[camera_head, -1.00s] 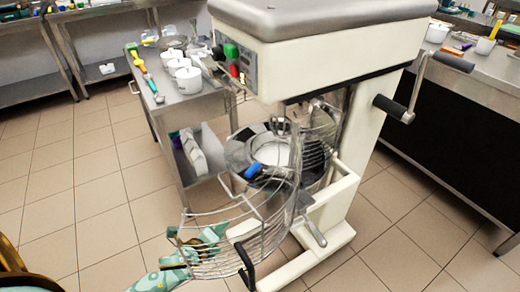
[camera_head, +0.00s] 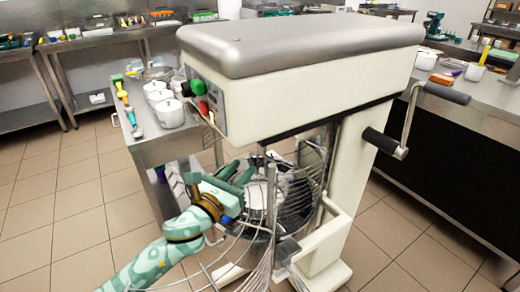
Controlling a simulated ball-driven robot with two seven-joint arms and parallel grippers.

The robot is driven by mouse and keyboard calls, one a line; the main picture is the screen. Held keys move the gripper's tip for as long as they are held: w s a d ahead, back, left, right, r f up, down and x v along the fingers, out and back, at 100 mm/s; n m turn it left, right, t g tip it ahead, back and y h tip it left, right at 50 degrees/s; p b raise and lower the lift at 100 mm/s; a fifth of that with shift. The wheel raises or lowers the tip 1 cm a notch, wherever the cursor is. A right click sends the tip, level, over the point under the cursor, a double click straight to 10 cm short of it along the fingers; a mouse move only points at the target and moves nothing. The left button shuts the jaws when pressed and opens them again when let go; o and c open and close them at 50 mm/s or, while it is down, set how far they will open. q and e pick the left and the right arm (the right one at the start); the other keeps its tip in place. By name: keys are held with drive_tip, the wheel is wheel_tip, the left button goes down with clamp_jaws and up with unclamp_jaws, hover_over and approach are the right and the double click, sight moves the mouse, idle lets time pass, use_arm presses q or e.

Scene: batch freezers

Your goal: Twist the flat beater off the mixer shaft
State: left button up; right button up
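The mixer (camera_head: 290,95) stands in the middle with its wire guard (camera_head: 262,255) swung open at the front. Its steel bowl (camera_head: 297,215) is under the head. A pale shape in the bowl seems to be the flat beater (camera_head: 257,197); its outline and its join to the shaft are partly hidden by my gripper and guard wires. My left gripper (camera_head: 240,172) is at the left side of the bowl opening, under the head. Its two dark green fingers are apart, with nothing clearly between them. Contact with the beater cannot be told. My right gripper is not in view.
A steel side table (camera_head: 138,137) with white pots (camera_head: 170,113) and utensils stands close on the left. A crank handle (camera_head: 445,93) sticks out at the mixer's right. A dark-fronted counter (camera_head: 440,175) is farther right. Tiled floor is free at the left front.

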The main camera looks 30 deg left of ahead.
sight(260, 149)
use_arm(q)
drive_tip(key=w, duration=0.6)
drive_tip(key=w+r, duration=0.1)
drive_tip(key=w, duration=0.3)
drive_tip(key=shift+d+b, duration=0.4)
drive_tip(key=c, duration=0.7)
